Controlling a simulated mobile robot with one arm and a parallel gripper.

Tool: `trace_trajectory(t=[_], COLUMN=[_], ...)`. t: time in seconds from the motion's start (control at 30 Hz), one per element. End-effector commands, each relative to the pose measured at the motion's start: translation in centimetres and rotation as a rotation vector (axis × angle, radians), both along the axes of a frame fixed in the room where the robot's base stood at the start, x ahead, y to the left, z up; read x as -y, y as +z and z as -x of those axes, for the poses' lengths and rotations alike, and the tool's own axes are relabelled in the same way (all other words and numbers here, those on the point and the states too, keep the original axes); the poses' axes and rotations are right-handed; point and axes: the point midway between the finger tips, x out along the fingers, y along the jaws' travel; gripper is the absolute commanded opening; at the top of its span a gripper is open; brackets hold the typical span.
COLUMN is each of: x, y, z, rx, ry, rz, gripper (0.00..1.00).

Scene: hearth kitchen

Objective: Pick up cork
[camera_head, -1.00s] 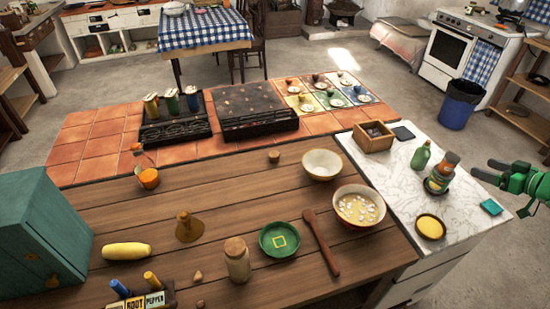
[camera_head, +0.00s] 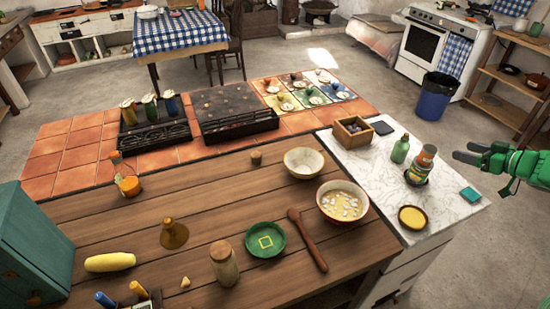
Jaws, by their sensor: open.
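A small brown cylinder that looks like the cork (camera_head: 256,158) stands upright on the wooden counter (camera_head: 205,195), near its back edge and left of a cream bowl (camera_head: 304,162). My green gripper (camera_head: 464,152) is at the far right of the view, past the marble counter's right side. Its fingers are apart with nothing between them, and it is well to the right of the cork. Nothing hides the cork.
A speckled bowl (camera_head: 342,203), wooden spoon (camera_head: 308,240), green dish (camera_head: 265,240), jar (camera_head: 224,265) and brown funnel-shaped thing (camera_head: 174,235) stand on the wood. Bottles (camera_head: 400,149) and a wooden box (camera_head: 352,131) are on the marble. Bare wood lies left of the cork.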

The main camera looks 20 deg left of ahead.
Motion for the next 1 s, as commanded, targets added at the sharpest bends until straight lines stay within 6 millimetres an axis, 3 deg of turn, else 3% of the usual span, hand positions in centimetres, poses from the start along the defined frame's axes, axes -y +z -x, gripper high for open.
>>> trace_trajectory(t=[0.17, 0.57, 0.77, 1.0], x=[0.1, -7.3, -12.8, -23.4], y=[2.6, 2.7, 2.7, 2.5], z=[0.0, -2.0, -2.9, -3.5], rx=[0.003, 0.185, 0.331, 0.624], ry=[-0.001, 0.125, 0.218, 0.402], rz=[0.004, 0.151, 0.269, 0.493], gripper=[0.73, 0.73, 0.73, 0.73])
